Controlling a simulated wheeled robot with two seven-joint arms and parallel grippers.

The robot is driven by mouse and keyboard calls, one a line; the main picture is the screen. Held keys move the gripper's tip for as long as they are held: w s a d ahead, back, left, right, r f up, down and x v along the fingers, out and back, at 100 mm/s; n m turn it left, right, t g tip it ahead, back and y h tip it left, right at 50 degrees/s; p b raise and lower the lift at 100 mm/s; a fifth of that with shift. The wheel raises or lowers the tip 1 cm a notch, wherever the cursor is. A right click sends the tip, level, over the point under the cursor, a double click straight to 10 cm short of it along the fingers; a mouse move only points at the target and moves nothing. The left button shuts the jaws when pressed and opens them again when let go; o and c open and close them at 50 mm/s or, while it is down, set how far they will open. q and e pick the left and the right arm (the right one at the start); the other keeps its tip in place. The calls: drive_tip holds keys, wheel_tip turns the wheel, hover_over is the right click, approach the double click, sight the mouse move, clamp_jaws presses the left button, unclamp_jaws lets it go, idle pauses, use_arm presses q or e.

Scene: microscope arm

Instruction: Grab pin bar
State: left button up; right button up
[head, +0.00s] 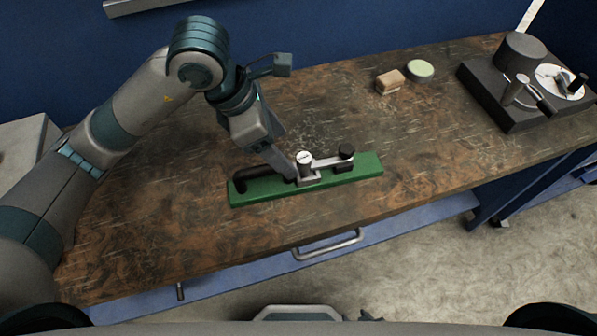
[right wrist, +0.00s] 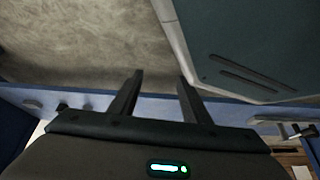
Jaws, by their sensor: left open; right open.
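A long green bar (head: 359,171) lies on the wooden bench in the head view. On it are a black bent handle (head: 252,180) at the left and a metal link fitting (head: 328,162) with a small white-topped post and a black knob (head: 346,152). I cannot tell which part is called the pin bar. My left gripper (head: 288,175) reaches down over the bar, between the handle and the post. It is open; its fingertips overlap the fitting's left side, and contact is unclear. My right gripper (right wrist: 160,77) is open and empty in the right wrist view, away from the bar.
The wooden bench (head: 150,225) is mostly clear around the bar. A tan block (head: 390,82) and a pale green round piece (head: 420,70) lie farther back. A dark base with a round column and lever (head: 515,85) stands at the right. A drawer handle (head: 328,245) juts from the front.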

use_arm(q)
drive_tip(key=x, duration=0.4)
drive_tip(key=shift+d+f+p, duration=0.15)
drive_tip(key=shift+f+p, duration=0.2)
drive_tip(key=shift+p, duration=0.05)
drive_tip(key=shift+d+f, duration=0.1)
drive_tip(key=shift+f, duration=0.15)
drive_tip(key=x, duration=0.1)
drive_tip(key=p+x, duration=0.1)
drive_tip(key=x, duration=0.1)
drive_tip(key=p+x, duration=0.1)
drive_tip(key=shift+s+f, duration=0.3)
drive_tip(key=shift+f, duration=0.15)
drive_tip(key=c, duration=1.7)
drive_tip(key=shift+o, duration=0.2)
drive_tip(key=shift+r, duration=0.1)
use_arm(e)
drive_tip(key=s+d+f+g, duration=0.1)
drive_tip(key=s+d, duration=0.1)
drive_tip(key=s, duration=0.4)
drive_tip(key=s+d+f+g+h, duration=0.1)
drive_tip(key=s+d+g, duration=0.1)
drive_tip(key=s, duration=0.3)
drive_tip(key=shift+s+d, duration=0.4)
